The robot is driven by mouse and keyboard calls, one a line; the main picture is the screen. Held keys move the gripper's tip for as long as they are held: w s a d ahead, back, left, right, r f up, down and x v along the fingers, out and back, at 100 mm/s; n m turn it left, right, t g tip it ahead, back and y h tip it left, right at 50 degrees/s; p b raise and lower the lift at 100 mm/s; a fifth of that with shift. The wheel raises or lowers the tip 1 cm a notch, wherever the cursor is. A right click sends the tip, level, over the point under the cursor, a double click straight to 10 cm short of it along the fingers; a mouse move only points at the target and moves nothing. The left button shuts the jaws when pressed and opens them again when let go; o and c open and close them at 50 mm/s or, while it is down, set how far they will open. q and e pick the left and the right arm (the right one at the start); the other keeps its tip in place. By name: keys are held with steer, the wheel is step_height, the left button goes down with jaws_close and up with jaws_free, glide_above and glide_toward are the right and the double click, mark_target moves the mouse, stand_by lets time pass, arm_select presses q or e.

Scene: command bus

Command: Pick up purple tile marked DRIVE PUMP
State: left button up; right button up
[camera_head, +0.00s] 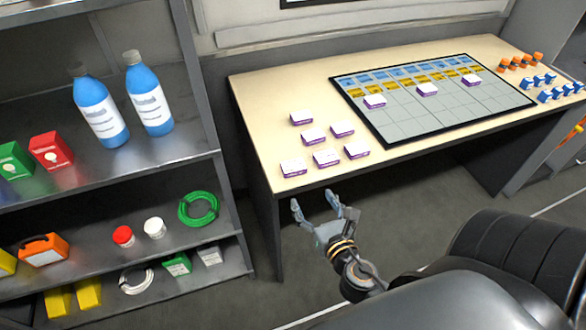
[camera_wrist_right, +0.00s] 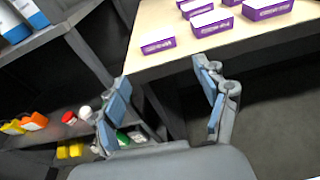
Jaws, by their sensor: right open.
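Several purple tiles with white tops, among them a front-left one (camera_head: 293,168), lie in a loose group on the left end of the wooden table. Their lettering is too small to read, so I cannot tell which is marked DRIVE PUMP. In the right wrist view a purple tile (camera_wrist_right: 158,45) lies nearest the table's corner, with others further right. My right gripper (camera_head: 318,202) is open and empty in front of the table's front edge, below the tiles and touching none. It also shows in the right wrist view (camera_wrist_right: 165,92). My left gripper is not in view.
A dark-framed grid board (camera_head: 505,100) on the table (camera_head: 255,88) holds blue and yellow labels and three purple tiles. Orange and blue pieces stand at the table's right end. A metal shelf (camera_head: 180,158) with bottles stands left; a dark seat (camera_head: 495,245) stands right.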

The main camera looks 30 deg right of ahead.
mark_target(297, 171)
steer(key=x, duration=0.2)
steer(key=p+x, duration=0.1)
steer(key=x, duration=0.2)
steer(key=r+x, duration=0.1)
steer(key=x, duration=0.2)
steer(key=shift+r+p, duration=0.1)
steer(key=shift+p, duration=0.3)
steer(key=shift+w+d, duration=0.2)
steer(key=shift+w, duration=0.25)
steer(key=x, duration=0.5)
steer(key=shift+w+a+p, duration=0.1)
steer(key=shift+a+p, duration=0.05)
steer(key=shift+p, duration=0.15)
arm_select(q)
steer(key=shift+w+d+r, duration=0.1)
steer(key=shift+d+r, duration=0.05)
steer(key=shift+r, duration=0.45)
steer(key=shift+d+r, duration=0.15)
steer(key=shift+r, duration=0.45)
arm_select(e)
steer(key=shift+c, duration=0.4)
steer(key=c, duration=0.9)
